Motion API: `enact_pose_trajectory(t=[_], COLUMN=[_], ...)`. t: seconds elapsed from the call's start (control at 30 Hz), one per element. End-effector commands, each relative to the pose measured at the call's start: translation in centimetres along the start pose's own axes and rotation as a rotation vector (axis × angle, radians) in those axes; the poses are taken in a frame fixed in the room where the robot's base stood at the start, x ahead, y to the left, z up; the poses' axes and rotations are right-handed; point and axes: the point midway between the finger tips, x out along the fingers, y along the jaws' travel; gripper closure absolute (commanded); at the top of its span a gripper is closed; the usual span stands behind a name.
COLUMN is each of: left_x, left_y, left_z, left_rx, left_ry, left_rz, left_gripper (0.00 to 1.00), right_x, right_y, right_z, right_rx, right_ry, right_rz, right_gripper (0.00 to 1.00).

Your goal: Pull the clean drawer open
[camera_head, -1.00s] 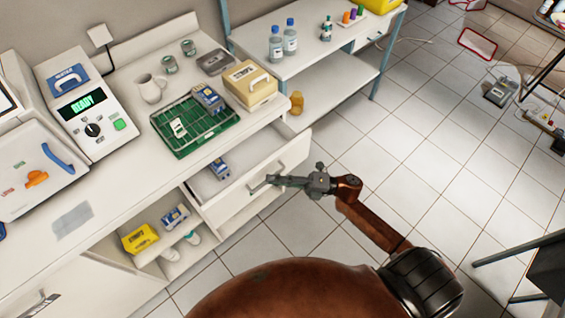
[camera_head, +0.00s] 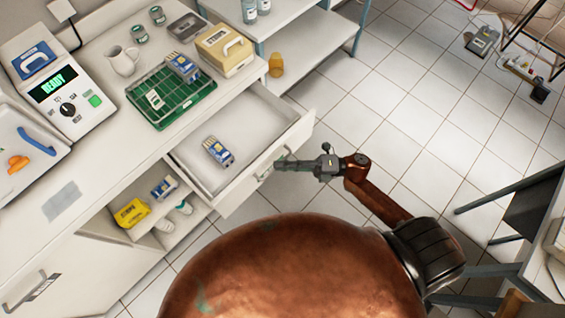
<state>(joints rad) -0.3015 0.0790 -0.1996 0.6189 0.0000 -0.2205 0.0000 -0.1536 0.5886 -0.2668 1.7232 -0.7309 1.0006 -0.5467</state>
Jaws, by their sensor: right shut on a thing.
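The clean drawer (camera_head: 240,121) stands well out from the white cabinet, under the counter. A small blue and white pack (camera_head: 219,151) lies inside it. My right gripper (camera_head: 272,168) is at the drawer's front face, shut on the drawer handle (camera_head: 264,172). The fingers partly hide the handle. My right arm comes in from the lower right. My left gripper is not in view.
On the counter are a green rack (camera_head: 171,97) with a blue box, a cream box (camera_head: 223,50), a white jug (camera_head: 122,61) and a device reading READY (camera_head: 62,85). Below is an open shelf with a yellow box (camera_head: 131,213).

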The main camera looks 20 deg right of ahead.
Motion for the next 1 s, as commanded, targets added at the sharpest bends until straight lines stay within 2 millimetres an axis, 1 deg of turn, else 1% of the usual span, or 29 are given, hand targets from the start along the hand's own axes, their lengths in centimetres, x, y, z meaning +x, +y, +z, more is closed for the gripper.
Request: enact_pose_trajectory(t=[0.1,0.13,0.3,0.4,0.67,0.77,0.87,1.0], left_x=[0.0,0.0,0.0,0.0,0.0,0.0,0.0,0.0], left_y=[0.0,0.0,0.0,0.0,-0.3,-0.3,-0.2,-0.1], left_z=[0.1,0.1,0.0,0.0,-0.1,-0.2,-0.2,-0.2], left_rx=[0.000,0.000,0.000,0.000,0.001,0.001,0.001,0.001], left_ry=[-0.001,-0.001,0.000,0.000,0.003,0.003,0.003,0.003], left_rz=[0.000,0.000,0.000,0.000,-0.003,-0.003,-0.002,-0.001], left_gripper=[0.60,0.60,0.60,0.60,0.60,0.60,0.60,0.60], right_x=[-0.1,-0.1,-0.1,-0.1,-0.2,-0.8,-2.3,-5.2], right_y=[-0.1,-0.1,0.0,0.0,0.0,-0.1,-0.1,-0.1], right_z=[0.0,0.0,0.0,0.0,0.0,0.0,0.0,0.0], right_rx=[0.000,0.000,0.000,0.000,0.000,0.001,0.003,0.003], right_ry=[-0.001,-0.002,-0.002,-0.002,-0.002,-0.002,-0.003,-0.003], right_rz=[-0.002,-0.002,-0.001,-0.001,-0.001,-0.003,-0.004,-0.005], right_gripper=[1.00,0.91,0.80,0.74,0.74,0.74,0.74,0.74])
